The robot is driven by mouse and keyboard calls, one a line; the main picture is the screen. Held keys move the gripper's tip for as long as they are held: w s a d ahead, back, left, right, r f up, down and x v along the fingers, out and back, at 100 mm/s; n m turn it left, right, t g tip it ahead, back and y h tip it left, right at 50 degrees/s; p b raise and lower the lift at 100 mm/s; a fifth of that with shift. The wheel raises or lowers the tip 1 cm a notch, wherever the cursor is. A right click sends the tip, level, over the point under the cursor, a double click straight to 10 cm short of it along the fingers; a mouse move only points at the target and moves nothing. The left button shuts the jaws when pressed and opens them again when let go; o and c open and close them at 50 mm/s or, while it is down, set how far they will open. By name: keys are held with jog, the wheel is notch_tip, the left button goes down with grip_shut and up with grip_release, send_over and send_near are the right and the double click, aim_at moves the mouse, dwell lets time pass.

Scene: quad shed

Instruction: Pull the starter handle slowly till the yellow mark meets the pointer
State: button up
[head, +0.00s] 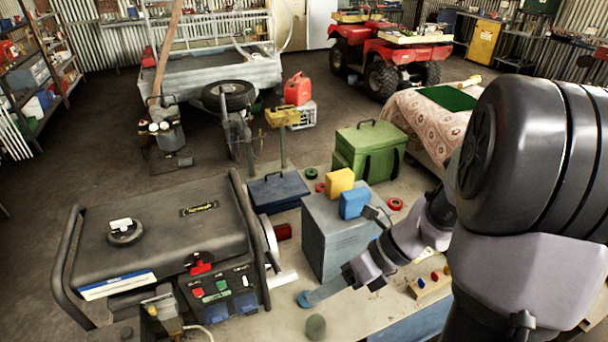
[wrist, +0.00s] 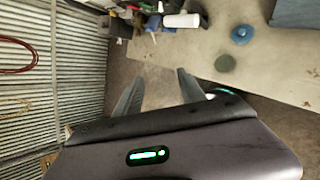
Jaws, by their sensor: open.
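The generator (head: 160,235) stands at the left of the bench in the head view, black and framed by tubes. A pale round part (head: 268,236) shows on its right side, with a red piece (head: 283,231) beside it. A white cylinder (head: 283,277) lies below; it also shows in the wrist view (wrist: 182,20). I cannot tell whether it is the starter handle. The yellow mark and pointer cannot be made out. My gripper (wrist: 158,82) is open and empty, fingers apart above bare ground by the bench edge. In the head view it is right of the generator.
A grey box (head: 335,240) with yellow and blue packs stands behind my gripper. A blue disc (wrist: 242,33) and a green ball (wrist: 225,63) sit on the bench near its edge. A green case (head: 370,150) and blue toolbox (head: 278,190) stand farther back.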

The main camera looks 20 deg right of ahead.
jog(key=d+f+m+t+y+p, duration=0.15)
jog(key=d+m+t+p, duration=0.35)
jog(key=d+m, duration=0.75)
jog(key=m+b, duration=0.3)
jog(key=m, duration=0.2)
send_near(293, 278)
jog(key=shift+n+t, duration=0.25)
jog(key=shift+t, duration=0.15)
jog(key=x, duration=0.9)
jog(key=shift+a+f, duration=0.25)
jog(key=shift+f, duration=0.1)
grip_shut()
